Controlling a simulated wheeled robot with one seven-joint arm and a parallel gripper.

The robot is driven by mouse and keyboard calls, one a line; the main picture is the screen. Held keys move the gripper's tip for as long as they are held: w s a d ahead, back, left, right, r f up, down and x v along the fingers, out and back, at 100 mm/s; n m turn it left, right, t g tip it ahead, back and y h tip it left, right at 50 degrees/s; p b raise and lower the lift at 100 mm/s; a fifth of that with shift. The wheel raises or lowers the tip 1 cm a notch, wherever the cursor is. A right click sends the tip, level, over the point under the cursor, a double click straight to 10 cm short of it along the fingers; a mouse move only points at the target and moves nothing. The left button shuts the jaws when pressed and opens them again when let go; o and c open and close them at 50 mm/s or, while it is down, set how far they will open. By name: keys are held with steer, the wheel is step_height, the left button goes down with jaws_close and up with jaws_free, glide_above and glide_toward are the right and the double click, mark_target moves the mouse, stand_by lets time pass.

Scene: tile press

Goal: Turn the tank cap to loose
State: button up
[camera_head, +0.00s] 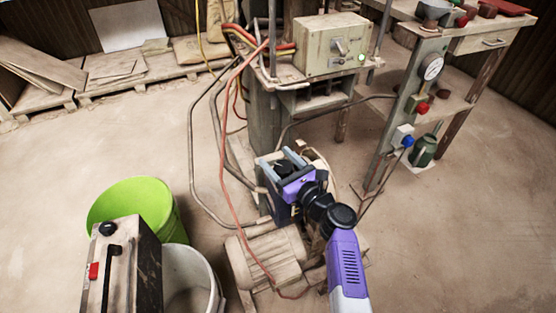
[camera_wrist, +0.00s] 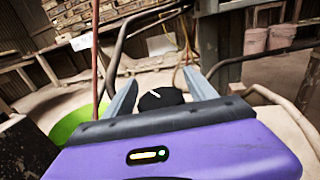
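The tank cap (camera_wrist: 161,99) shows in the wrist view as a round black knob with a short white mark slanting toward the upper left. My gripper (camera_wrist: 160,79) has its two grey fingers apart, one on each side of the cap in the picture. I see gaps between the cap and both fingers. The purple gripper body hides what is below the cap. In the head view my gripper (camera_head: 277,157) is over the machine beside the post, pointing away from the camera. I cannot make out the cap's mark there.
A motor (camera_head: 268,255) sits on the floor below my gripper. Hoses and an orange cable (camera_head: 232,160) run close on the left. A green bucket (camera_head: 135,190) and a white bucket (camera_head: 192,275) stand at left. A control box (camera_head: 331,45) is above; a workbench (camera_head: 478,42) is right.

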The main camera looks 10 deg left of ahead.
mark_target(289, 172)
steer(key=shift+s, duration=0.1)
steer(key=p+v, duration=0.2)
steer(key=v, duration=0.5)
steer(key=shift+s+d+p, duration=0.2)
steer(key=shift+d+p, duration=0.1)
steer(key=shift+p, duration=0.1)
steer(key=shift+s+d, duration=0.1)
